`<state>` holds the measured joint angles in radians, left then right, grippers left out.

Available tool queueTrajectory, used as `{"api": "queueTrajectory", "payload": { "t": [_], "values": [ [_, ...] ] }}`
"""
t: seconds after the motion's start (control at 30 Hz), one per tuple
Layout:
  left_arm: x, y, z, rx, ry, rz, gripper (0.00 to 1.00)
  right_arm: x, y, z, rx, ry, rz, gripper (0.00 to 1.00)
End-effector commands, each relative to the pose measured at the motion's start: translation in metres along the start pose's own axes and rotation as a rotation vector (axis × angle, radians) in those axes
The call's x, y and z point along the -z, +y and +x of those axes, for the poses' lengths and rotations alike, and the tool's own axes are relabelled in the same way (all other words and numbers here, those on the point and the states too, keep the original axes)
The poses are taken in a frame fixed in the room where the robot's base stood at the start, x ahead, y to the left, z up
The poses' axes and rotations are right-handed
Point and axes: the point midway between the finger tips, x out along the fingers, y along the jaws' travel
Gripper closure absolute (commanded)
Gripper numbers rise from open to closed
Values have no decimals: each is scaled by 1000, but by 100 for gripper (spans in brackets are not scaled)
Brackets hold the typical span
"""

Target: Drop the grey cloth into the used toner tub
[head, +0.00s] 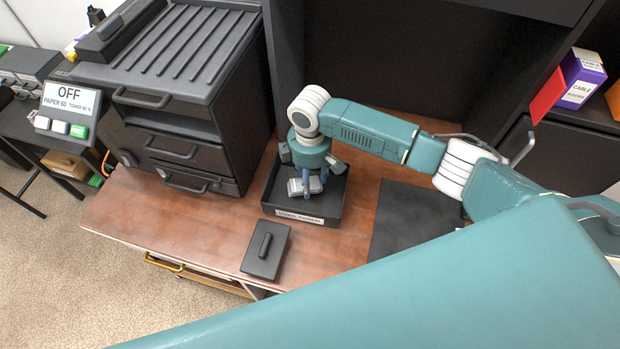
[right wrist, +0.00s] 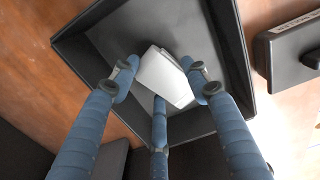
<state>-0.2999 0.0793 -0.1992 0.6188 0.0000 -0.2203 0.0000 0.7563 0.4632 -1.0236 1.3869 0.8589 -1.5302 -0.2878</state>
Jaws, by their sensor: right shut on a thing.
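The used toner tub (head: 333,196) is a black open tray with a label on its front wall, on the wooden worktop beside the printer. My right gripper (head: 306,184) points down into the tub's opening. It is shut on the grey cloth (head: 296,188), a small pale folded piece. In the right wrist view, the cloth (right wrist: 165,77) sits between the fingers of my right gripper (right wrist: 163,86), with the tub's grey floor (right wrist: 195,30) behind it. I cannot tell whether the cloth touches the floor. My left gripper is not in view.
A black lid-like plate with a handle (head: 266,248) lies in front of the tub. The dark printer (head: 190,95) stands close on the left. A dark mat (head: 405,215) lies to the right. Cable boxes (head: 582,80) stand at the upper right.

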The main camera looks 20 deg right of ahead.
Motion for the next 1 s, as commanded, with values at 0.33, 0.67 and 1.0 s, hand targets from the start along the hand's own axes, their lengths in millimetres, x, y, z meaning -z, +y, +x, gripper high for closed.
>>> {"api": "queueTrajectory", "payload": {
  "t": [0.33, 0.67, 1.0],
  "values": [
    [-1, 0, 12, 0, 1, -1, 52, 0, 0, 11, 0, 1, 0, 82],
    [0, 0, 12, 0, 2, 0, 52, 0, 0, 11, 0, 0, 0, 32],
    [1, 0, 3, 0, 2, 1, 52, 0, 0, 3, 0, 0, 0, 32]
  ]
}}
